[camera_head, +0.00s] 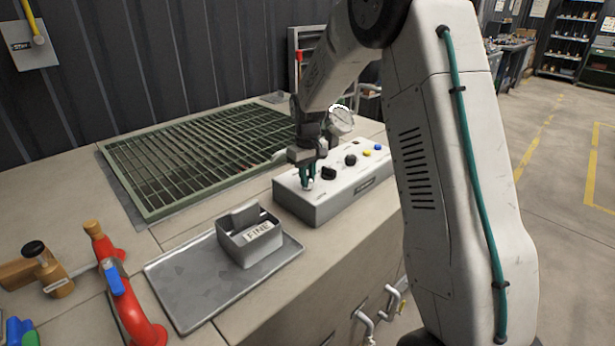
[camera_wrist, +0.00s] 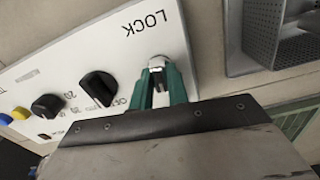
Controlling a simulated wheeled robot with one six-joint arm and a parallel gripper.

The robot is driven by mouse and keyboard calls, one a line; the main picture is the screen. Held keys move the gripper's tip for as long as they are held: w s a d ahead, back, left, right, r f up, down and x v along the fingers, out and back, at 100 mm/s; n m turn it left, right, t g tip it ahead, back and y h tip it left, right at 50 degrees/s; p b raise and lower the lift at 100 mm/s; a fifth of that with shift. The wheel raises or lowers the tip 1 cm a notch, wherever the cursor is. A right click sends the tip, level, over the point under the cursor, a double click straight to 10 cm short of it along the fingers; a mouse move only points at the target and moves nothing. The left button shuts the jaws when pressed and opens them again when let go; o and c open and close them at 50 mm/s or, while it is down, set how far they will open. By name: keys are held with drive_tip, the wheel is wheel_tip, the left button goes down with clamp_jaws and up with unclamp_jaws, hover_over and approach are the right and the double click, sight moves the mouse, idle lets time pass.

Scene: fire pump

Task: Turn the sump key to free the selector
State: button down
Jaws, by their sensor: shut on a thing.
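A grey control box (camera_head: 345,187) stands on the worktop, and its top panel fills the left of the wrist view (camera_wrist: 90,52). My gripper (camera_head: 308,183) points down at the box's near left end. In the wrist view its teal fingers (camera_wrist: 160,76) are closed around a small pale metal piece, likely the sump key (camera_wrist: 159,61), beside the word LOCK. The fingers hide most of it and its keyhole. Next to it is a black pointer knob (camera_wrist: 98,88) with markings around it, also in the head view (camera_head: 328,173). Which knob is the selector is not readable.
A second black knob (camera_head: 350,160), a yellow button (camera_head: 367,153) and a blue button (camera_head: 379,147) sit along the box. A metal tray (camera_head: 190,288) holds a bin marked FINE (camera_head: 262,243). A green-framed grating (camera_head: 190,150) lies behind. Red fittings (camera_head: 140,318) stand at lower left.

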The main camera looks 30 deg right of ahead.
drive_tip(key=shift+n, duration=0.6)
drive_tip(key=c, duration=1.4)
unclamp_jaws()
drive_tip(key=shift+o, duration=0.2)
wheel_tip(320, 180, up, 8)
drive_tip(key=shift+f, duration=0.1)
